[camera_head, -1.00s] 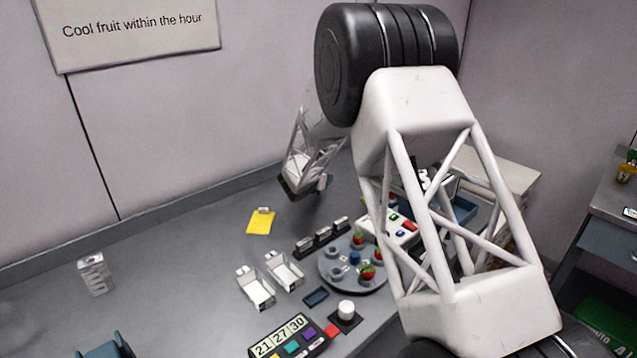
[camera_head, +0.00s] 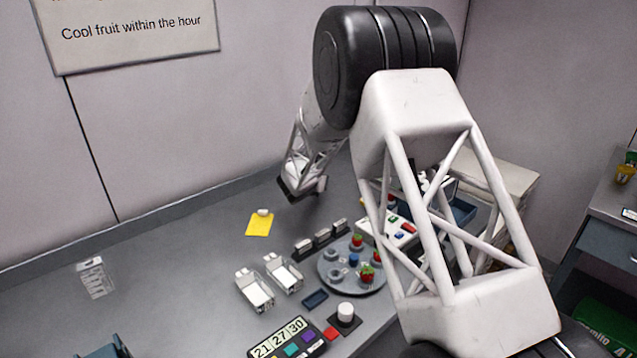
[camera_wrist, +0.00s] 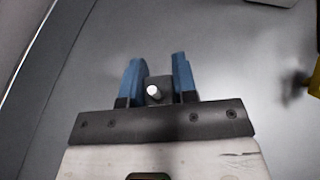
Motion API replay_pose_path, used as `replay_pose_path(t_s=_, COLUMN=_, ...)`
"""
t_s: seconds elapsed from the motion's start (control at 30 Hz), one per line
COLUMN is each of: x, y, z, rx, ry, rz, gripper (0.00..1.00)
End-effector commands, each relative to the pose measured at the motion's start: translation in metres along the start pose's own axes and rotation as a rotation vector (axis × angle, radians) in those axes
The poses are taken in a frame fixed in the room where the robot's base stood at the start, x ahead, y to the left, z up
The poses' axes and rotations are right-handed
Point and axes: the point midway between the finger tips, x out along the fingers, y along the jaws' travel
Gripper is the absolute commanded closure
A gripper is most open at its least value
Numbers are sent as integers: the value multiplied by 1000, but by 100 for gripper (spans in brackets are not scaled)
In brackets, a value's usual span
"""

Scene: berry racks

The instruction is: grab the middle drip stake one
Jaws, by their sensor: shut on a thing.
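My gripper (camera_wrist: 158,62) shows in the wrist view with its two blue fingers on either side of a small dark grey piece with a round white tip (camera_wrist: 154,92). It is shut on this piece, and I cannot tell whether it is a drip stake. In the head view my gripper's end hangs over the back of the grey bench, behind the yellow card; its fingertips are hardly visible there. I cannot clearly make out any drip stake there.
The round grey tray (camera_head: 336,280) carries red berries and cups. Two white trays (camera_head: 255,290), the yellow card (camera_head: 258,226), a number panel (camera_head: 283,337) and a white knob (camera_head: 345,312) lie nearby. A blue bin is partly behind my arm.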

Motion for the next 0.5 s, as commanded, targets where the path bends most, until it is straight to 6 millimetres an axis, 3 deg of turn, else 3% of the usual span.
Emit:
replay_pose_path(t_s=0.27, x=-4, y=0, z=9, rx=0, ry=-1, rz=0, gripper=95)
replay_pose_path(t_s=0.5, x=-15, y=0, z=36, rx=3, ry=-3, rz=1, gripper=95)
